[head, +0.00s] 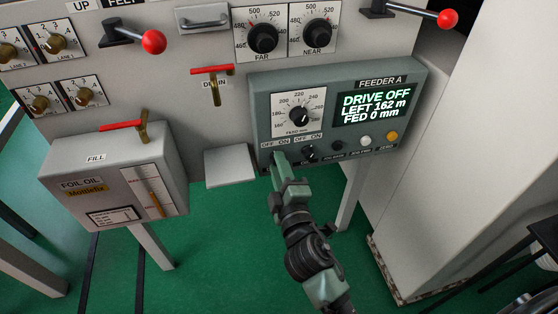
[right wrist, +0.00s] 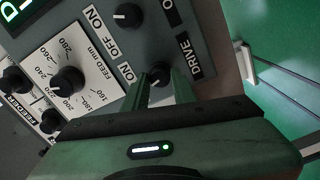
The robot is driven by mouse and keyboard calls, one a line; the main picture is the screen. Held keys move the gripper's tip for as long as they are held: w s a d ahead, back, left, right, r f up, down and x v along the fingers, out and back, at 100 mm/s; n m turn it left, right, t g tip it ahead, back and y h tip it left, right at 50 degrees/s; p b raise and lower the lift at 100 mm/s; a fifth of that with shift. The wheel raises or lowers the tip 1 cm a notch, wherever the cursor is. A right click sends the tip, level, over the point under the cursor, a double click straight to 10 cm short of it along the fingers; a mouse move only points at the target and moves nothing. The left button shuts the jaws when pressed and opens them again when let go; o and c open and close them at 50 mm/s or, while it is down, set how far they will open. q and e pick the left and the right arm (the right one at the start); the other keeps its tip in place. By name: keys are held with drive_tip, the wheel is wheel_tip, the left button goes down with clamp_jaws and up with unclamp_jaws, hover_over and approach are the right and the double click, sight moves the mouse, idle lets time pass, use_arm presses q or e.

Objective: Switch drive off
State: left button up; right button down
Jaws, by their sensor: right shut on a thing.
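The Feeder A box (head: 350,78) is a grey-green panel whose lit screen (head: 374,104) reads "DRIVE OFF", "LEFT 162 m" and "FED 0 mm". My right gripper (head: 278,160) reaches up to the box's lower left corner, under the left OFF/ON label. In the right wrist view its fingers stand either side of a small black drive knob (right wrist: 157,73), beside the label "DRIVE", and are shut on it. In the head view the gripper hides this knob. My left gripper is not in view.
A second switch knob (head: 309,153) sits just right of the gripper, below the feed dial (head: 299,115). White (head: 366,141) and amber (head: 392,136) buttons are further right. A foil oil box (head: 115,180) stands at left, and a grey post below the panel.

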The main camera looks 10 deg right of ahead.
use_arm(q)
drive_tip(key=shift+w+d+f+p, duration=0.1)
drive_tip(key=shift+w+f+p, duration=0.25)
drive_tip(key=shift+p, duration=0.25)
use_arm(e)
drive_tip(key=shift+n, duration=1.8)
drive_tip(key=shift+f, duration=0.1)
drive_tip(key=c, duration=1.1)
unclamp_jaws()
drive_tip(key=shift+c, duration=0.2)
use_arm(q)
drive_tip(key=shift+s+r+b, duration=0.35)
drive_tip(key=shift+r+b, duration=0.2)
drive_tip(key=shift+b, duration=0.05)
use_arm(e)
drive_tip(key=s, duration=0.7)
drive_tip(key=shift+s, duration=0.4)
